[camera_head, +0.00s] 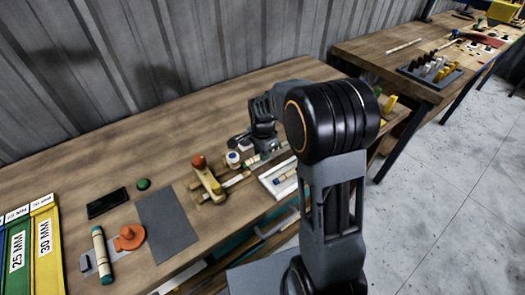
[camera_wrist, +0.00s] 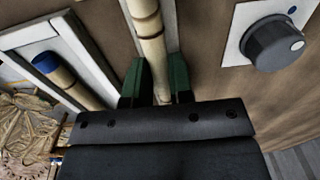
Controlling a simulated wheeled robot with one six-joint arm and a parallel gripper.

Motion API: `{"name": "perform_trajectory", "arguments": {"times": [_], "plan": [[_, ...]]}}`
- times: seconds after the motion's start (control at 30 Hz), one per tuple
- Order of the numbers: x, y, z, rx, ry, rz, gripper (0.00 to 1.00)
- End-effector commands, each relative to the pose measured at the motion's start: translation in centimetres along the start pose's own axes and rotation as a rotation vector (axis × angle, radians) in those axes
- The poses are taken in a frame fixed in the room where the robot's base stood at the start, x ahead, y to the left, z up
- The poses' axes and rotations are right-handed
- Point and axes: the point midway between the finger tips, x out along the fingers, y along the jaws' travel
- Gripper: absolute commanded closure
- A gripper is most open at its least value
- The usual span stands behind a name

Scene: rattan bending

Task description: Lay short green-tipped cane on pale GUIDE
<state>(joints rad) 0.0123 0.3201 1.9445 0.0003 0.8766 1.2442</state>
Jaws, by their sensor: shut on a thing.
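My gripper (camera_wrist: 157,85) is shut on a pale jointed cane (camera_wrist: 150,35), with one green finger on each side of it. The cane's far end runs out of the top of the wrist view, so its tip colour is hidden there. A pale grey strip (camera_wrist: 170,20), possibly the guide, runs along behind the cane; I cannot tell whether they touch. In the head view my gripper (camera_head: 264,140) is low over the workbench, and a short pale cane (camera_head: 251,160) shows just below it, partly hidden by my arm.
A white tray (camera_head: 267,184) holds blue-marked cane to the right. A red-knobbed clamp (camera_head: 207,178) stands to the left. A dial (camera_wrist: 275,43) on a white plate is close to the gripper. A grey mat (camera_head: 166,225), orange object (camera_head: 130,237) and green-banded cane (camera_head: 103,255) lie farther left.

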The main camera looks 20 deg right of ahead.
Motion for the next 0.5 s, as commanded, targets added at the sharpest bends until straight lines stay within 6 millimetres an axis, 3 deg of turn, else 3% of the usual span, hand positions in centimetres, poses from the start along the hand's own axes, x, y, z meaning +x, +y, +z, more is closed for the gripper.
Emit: {"name": "perform_trajectory", "arguments": {"times": [0.3,0.33,0.5], "plan": [[-0.05,0.01,0.01,0.000,0.000,0.000,1.00],[-0.05,0.01,0.01,0.000,0.000,0.000,0.78],[-0.05,0.01,0.01,0.000,0.000,0.000,0.62]]}}
